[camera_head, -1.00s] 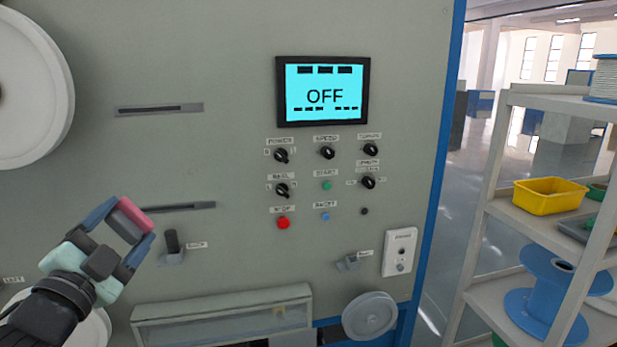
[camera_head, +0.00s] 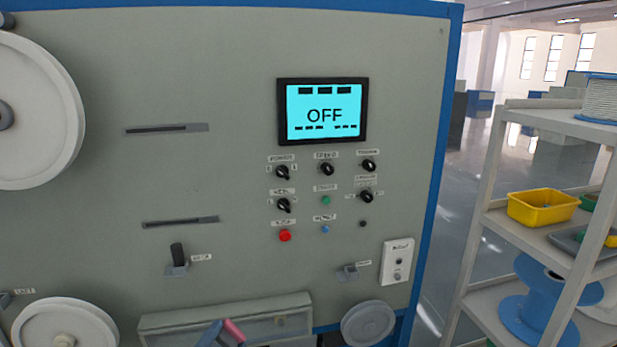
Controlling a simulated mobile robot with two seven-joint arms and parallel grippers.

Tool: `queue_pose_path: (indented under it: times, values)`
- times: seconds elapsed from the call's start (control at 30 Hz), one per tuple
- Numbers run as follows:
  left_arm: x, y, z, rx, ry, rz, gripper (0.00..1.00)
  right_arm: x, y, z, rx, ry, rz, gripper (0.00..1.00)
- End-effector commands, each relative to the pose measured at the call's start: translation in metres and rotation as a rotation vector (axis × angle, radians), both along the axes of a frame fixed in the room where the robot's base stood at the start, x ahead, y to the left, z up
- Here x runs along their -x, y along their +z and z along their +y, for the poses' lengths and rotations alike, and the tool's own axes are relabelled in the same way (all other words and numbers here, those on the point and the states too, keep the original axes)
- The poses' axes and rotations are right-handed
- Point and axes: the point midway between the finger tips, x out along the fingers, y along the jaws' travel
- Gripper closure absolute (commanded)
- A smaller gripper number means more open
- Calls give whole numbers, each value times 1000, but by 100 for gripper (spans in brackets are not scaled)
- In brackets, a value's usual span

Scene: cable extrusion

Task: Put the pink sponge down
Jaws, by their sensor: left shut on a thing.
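The pink sponge (camera_head: 234,331) shows as a small pink piece at the bottom edge of the head view, in front of the clear-fronted box low on the machine. My left gripper (camera_head: 217,334) is shut on it. Only a blue fingertip of the gripper shows beside the sponge; the rest of the gripper and its arm are cut off by the frame's lower edge. I cannot tell whether the sponge touches anything else. My right gripper is out of view.
The grey machine panel carries a screen (camera_head: 323,111) reading OFF, several knobs and a red button (camera_head: 285,235). A long box (camera_head: 160,327) juts out low on the machine. A shelf rack (camera_head: 530,216) on the right holds a yellow bin (camera_head: 543,208) and a blue spool (camera_head: 535,303).

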Motion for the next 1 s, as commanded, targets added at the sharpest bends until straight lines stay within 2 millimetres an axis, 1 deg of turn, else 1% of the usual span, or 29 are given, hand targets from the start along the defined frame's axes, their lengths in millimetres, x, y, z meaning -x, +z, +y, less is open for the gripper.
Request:
queue_pose_path:
  times: [0.03,0.13,0.2,0.37,0.6,0.7,0.8,1.0]
  values:
    - [5,-19,-4,4,6,11,51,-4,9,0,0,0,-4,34]
    - [16,-45,-7,3,30,7,51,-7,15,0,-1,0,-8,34]
    - [22,-57,-7,1,48,3,51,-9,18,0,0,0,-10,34]
    - [31,-75,-8,4,84,-4,51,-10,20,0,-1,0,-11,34]
    - [40,-122,-10,19,246,-11,51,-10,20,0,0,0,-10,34]
    - [45,-137,-9,10,316,-8,51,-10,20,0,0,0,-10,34]
    - [49,-146,-8,1,359,-4,51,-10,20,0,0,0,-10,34]
    - [50,-148,-9,-5,370,-8,51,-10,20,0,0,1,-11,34]
